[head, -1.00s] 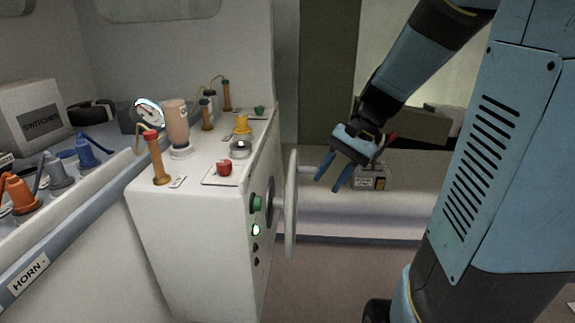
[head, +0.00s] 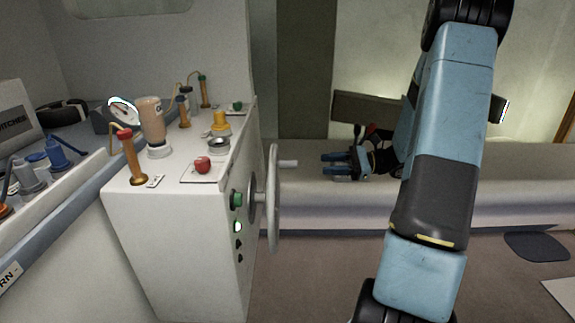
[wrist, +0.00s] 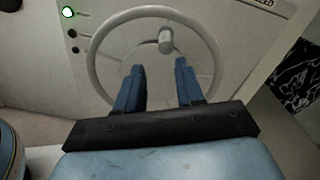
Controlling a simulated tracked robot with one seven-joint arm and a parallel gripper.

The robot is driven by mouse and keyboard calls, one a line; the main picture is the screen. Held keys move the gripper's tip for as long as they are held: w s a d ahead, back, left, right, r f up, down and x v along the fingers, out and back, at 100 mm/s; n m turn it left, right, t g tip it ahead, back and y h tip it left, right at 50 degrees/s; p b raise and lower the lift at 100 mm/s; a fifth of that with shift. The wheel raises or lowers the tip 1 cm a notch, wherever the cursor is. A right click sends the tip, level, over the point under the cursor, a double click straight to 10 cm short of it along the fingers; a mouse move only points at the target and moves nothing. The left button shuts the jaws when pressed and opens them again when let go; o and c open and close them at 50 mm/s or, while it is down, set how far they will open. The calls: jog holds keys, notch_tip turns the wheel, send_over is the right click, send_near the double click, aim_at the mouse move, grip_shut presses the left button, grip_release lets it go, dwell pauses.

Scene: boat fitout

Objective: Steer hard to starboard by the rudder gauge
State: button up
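The grey steering wheel (head: 273,205) stands upright on the right face of the white console, seen nearly edge-on. Its handle knob (head: 288,163) sticks out to the right near the top. My gripper (head: 325,164) is open and empty, to the right of the knob and about level with it, fingers pointing at the wheel. In the wrist view the wheel (wrist: 97,48) shows face-on, with the knob (wrist: 166,40) at its top, just above and between my fingertips (wrist: 160,66). A round gauge (head: 124,110) stands at the console's back left; its reading is too small to tell.
The console top (head: 180,182) carries a red-topped lever (head: 128,155), a red button (head: 202,165), a yellow knob (head: 220,123) and a tan cylinder (head: 152,122). A green button (head: 237,199) sits beside the wheel. A pale bench (head: 310,210) runs behind my gripper.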

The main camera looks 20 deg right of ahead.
aim_at(278, 164)
jog(key=shift+m+t, duration=0.3)
jog(key=shift+t, duration=0.1)
jog(key=x, duration=1.3)
jog(key=shift+w+f, duration=0.2)
jog(key=shift+w, duration=0.1)
grip_shut()
